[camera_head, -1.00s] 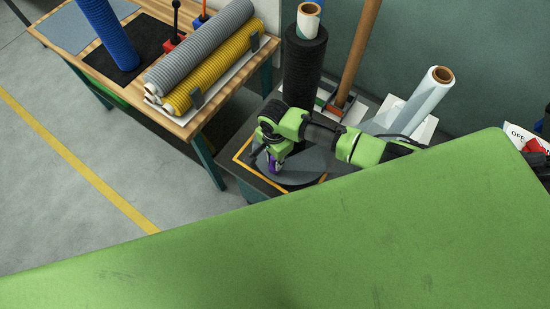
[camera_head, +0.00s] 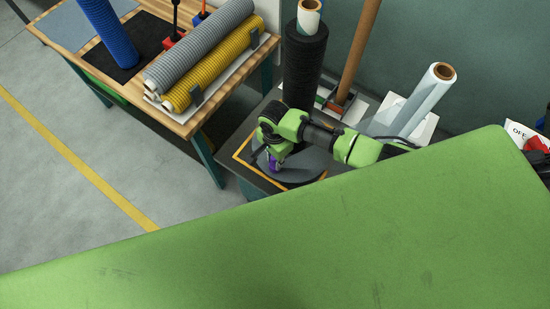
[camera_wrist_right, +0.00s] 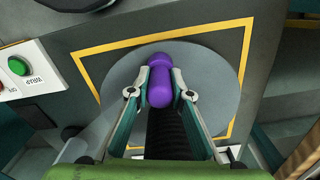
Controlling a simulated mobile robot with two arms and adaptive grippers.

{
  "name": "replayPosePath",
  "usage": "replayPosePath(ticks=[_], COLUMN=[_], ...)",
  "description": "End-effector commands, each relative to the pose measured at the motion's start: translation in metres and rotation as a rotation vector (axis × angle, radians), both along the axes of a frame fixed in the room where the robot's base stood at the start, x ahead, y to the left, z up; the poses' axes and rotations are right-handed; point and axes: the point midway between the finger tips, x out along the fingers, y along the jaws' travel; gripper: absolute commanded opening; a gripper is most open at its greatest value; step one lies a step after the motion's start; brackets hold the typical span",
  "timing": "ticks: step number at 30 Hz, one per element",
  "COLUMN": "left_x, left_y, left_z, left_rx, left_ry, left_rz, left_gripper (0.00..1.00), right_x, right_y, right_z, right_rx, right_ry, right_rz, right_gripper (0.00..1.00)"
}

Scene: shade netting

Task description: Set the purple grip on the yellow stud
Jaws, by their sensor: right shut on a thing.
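My right gripper (camera_head: 273,158) is over the grey round plate (camera_head: 305,170) in the head view. In the right wrist view my right gripper (camera_wrist_right: 160,92) is shut on the purple grip (camera_wrist_right: 160,84), with one finger on each side of it. In the head view only a small part of the purple grip (camera_head: 274,164) shows below my gripper. I cannot make out a yellow stud in either view. My left gripper is not in view.
A black netting roll (camera_head: 305,65) stands upright behind my right arm. A pale roll (camera_head: 425,98) leans to its right. A wooden bench (camera_head: 180,124) at upper left holds grey and yellow rolls. A green button (camera_wrist_right: 18,66) shows in the wrist view.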

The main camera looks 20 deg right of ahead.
Motion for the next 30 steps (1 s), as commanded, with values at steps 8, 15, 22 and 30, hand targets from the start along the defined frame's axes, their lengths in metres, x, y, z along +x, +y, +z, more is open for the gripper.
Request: replayPosePath(ticks=[8,15,22,30], left_x=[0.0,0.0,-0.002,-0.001], left_y=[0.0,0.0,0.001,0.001], left_z=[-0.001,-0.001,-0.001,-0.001], left_rx=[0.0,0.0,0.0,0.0], left_ry=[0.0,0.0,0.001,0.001], left_rz=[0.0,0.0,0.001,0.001], left_gripper=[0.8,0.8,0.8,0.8], right_x=[-0.001,-0.001,0.0,0.001], right_y=[0.0,0.0,0.0,0.001], right_z=[-0.003,-0.003,-0.002,0.022], right_rx=[0.001,0.001,0.0,0.002], right_ry=[0.0,0.001,0.001,-0.002], right_rz=[0.0,0.0,0.0,0.0], right_gripper=[0.0,0.39,0.39,0.39])
